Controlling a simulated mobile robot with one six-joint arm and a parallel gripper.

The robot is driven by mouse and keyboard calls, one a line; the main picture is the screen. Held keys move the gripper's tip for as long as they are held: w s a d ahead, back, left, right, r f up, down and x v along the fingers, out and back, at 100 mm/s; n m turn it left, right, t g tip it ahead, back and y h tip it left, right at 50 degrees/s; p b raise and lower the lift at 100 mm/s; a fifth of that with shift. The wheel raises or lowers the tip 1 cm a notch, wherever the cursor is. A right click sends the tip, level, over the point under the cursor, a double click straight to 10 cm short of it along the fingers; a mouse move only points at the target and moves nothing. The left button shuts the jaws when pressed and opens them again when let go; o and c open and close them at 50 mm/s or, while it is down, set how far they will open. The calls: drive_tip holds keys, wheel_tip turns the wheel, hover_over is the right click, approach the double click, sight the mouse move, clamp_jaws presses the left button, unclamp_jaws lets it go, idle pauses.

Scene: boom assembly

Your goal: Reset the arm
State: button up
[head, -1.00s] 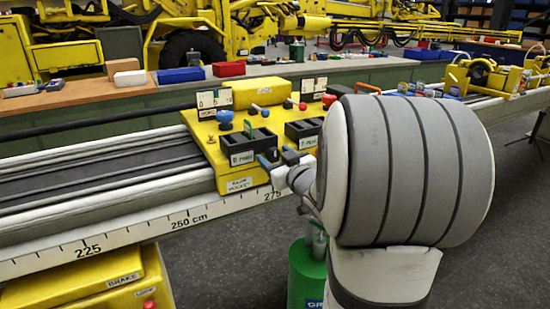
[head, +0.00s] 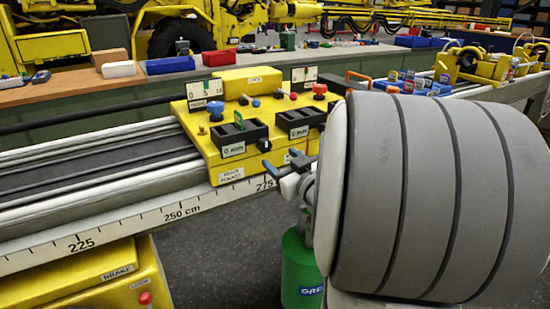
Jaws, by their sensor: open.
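My gripper (head: 281,160) is in the middle of the head view, in front of the yellow carriage (head: 205,150) on the rail. Its two dark, blue-tipped fingers stand apart with nothing seen between them. It looks clear of the carriage's front edge, though the exact gap is hard to judge. My large grey and white arm link fills the right foreground and hides the gripper's rear and part of the carriage's right end. The carriage carries black open boxes (head: 238,137), a blue knob (head: 215,110), a red knob (head: 319,90) and small levers.
The rail (head: 150,218) with a centimetre scale runs across the view. A green canister (head: 301,268) stands below the gripper. A yellow brake box (head: 75,280) is at lower left. Behind is a bench with a blue bin (head: 170,65) and a red bin (head: 218,57). Dark floor shows between.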

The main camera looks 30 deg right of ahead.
drive_tip(key=s+a+r+m+g+p, duration=0.1)
drive_tip(key=s+a+r+g+p, duration=0.3)
drive_tip(key=s+a+g+p, duration=0.3)
drive_tip(key=s+a+r+m+g+p, duration=0.1)
drive_tip(key=s+a+r+g+p, duration=0.3)
drive_tip(key=s+a+g+p, duration=0.4)
drive_tip(key=s+a+p, duration=0.2)
drive_tip(key=p, duration=0.1)
drive_tip(key=shift+s+h+p, duration=0.3)
drive_tip(key=shift+s+p, duration=0.05)
drive_tip(key=shift+s, duration=0.05)
drive_tip(key=shift+r, duration=0.1)
